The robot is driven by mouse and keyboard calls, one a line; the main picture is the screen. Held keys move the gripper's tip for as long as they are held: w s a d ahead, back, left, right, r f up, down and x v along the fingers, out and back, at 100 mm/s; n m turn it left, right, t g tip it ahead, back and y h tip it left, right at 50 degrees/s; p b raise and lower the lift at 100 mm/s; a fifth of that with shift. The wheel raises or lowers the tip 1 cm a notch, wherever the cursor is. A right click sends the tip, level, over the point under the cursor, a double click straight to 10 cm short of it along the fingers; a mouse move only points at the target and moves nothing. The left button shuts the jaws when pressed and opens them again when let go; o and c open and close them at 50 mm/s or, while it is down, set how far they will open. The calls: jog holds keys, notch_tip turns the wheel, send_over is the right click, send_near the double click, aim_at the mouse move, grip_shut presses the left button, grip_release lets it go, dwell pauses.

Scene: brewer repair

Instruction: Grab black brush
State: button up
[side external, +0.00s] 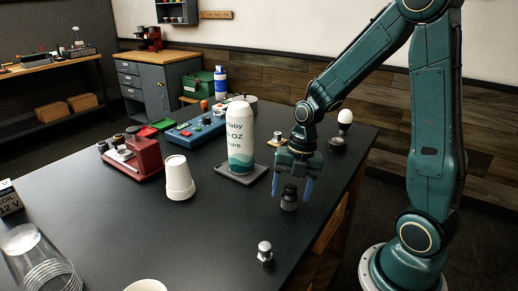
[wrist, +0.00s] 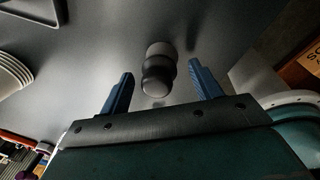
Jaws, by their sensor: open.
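A small dark rounded object, seemingly the black brush (side external: 289,199), stands upright on the black table near its right side. In the wrist view it is a dark bulbous shape (wrist: 158,75) with a greyer far end. My gripper (side external: 292,184) points down over it, with the blue fingers apart. In the wrist view my gripper (wrist: 161,70) has one finger on each side of the object, with gaps on both sides. The fingers do not appear to touch it.
Stacked white cups (side external: 179,178) are farther left. The table's right edge is close.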

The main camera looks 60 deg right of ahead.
aim_at(292, 186)
dwell(0.3)
jog(key=c, duration=1.1)
jog(key=shift+r, duration=0.15)
notch_tip(292, 186, up, 20)
jog(key=shift+f, duration=0.15)
dwell(0.4)
